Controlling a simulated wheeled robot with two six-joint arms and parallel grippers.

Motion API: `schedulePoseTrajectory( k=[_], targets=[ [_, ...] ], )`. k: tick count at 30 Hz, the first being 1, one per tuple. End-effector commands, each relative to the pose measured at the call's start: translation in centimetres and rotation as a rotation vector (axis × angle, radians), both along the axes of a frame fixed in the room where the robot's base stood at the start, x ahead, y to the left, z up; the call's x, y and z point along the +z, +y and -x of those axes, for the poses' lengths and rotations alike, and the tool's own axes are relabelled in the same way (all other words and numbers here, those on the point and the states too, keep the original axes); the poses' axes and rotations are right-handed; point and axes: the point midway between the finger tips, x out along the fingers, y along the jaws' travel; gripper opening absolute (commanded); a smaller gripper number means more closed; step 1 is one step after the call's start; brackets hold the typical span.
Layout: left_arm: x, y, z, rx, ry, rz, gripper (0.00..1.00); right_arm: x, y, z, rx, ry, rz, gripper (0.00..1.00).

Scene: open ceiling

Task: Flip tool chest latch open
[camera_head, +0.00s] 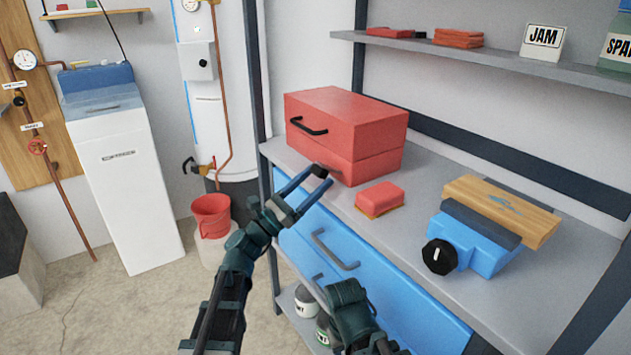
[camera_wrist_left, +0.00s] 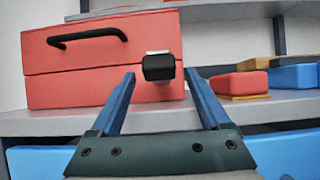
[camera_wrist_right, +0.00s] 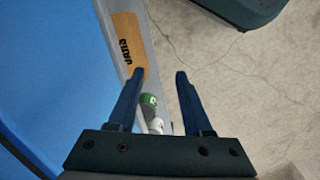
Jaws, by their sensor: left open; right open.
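The red tool chest (camera_head: 352,120) stands on the grey workbench with its lid down and a black handle (camera_head: 307,126) on its front. A small black latch (camera_wrist_left: 158,67) on a light mount shows on the chest's front in the left wrist view. In the head view the latch (camera_head: 320,171) appears at my left fingertips. My left gripper (camera_head: 306,184) is open, with its fingers pointing at the chest and either side of the latch in the picture; contact cannot be told. My right gripper (camera_wrist_right: 154,75) is open and empty, low in front of the blue drawers.
A red sponge-like block (camera_head: 379,197) lies right of the chest. A blue device with a black knob (camera_head: 439,257) and a wooden block (camera_head: 502,209) are further right. Blue drawers (camera_head: 365,290) with grey handles are below. A shelf (camera_head: 470,54) hangs above.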

Motion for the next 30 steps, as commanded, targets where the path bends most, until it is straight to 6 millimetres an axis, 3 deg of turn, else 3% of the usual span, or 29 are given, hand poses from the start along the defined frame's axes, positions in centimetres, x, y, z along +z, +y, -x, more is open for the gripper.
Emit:
schedulePoseTrajectory(
  k=[9, 18, 30],
  targets=[
    [-3.9, 4.4, 3.4, 0.004, 0.0, -0.001, 0.8, -3.8, -0.1, 0.0, 0.002, -0.002, 0.004, 0.5],
    [-6.3, 8.0, 5.9, 0.003, 0.001, -0.002, 0.8, -6.3, 0.0, -0.1, 0.008, -0.002, 0.001, 0.5],
    [-6.8, 9.2, 6.7, -0.001, 0.002, -0.001, 0.8, -6.8, 0.0, -0.1, 0.01, -0.002, 0.0, 0.5]
  ],
)
